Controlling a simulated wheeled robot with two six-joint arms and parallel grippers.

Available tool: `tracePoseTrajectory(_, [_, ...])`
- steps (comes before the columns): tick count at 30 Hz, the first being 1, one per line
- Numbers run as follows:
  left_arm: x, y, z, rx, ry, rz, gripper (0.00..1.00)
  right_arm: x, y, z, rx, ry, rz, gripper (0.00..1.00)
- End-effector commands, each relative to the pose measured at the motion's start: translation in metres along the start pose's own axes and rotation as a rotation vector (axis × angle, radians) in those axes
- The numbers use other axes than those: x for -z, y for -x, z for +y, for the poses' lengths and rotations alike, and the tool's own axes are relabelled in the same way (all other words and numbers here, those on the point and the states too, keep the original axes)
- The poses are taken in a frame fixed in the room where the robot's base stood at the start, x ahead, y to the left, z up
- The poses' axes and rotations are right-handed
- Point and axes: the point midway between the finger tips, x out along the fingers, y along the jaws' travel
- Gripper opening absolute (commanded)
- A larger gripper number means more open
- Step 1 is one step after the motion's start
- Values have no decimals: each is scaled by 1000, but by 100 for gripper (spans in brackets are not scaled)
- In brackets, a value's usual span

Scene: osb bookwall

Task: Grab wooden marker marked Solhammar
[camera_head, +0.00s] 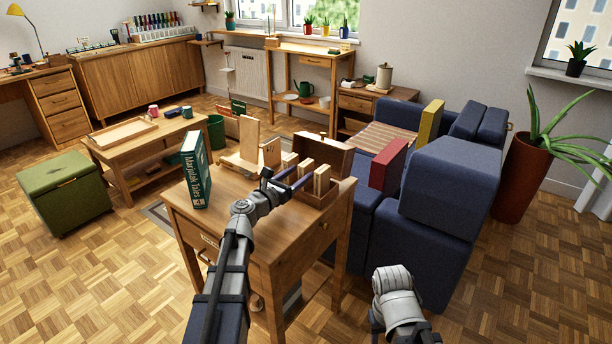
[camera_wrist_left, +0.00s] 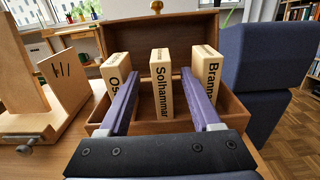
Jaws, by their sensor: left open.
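The wooden marker marked Solhammar (camera_wrist_left: 162,88) stands upright in a wooden box (camera_wrist_left: 240,118), between the marker marked "Os…" (camera_wrist_left: 117,75) and the one marked "Brann…" (camera_wrist_left: 205,72). In the head view, the Solhammar marker (camera_head: 305,168) is the middle of three in the box (camera_head: 317,198) on the small table. My left gripper (camera_head: 283,179) is open and empty at the box's near side. In the left wrist view its purple fingers (camera_wrist_left: 160,72) appear on either side of the Solhammar marker, with no visible grip. My right gripper is out of view.
The box lid (camera_wrist_left: 160,40) stands open behind the markers. A wooden stand (camera_wrist_left: 40,85) is left of the box. A green book (camera_head: 196,172) stands on the table's left side. A blue sofa (camera_head: 430,215) is close on the right.

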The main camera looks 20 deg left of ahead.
Motion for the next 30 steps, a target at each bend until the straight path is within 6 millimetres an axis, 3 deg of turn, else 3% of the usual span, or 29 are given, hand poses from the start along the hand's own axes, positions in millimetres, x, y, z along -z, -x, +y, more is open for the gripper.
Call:
tracePoseTrajectory(6, [-1,-34,-1,1,0,0,65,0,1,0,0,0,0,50])
tracePoseTrajectory(14, [-1,-38,-2,0,0,0,65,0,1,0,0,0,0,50])
tracePoseTrajectory(30, [-1,-37,-2,0,0,0,5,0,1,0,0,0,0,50])
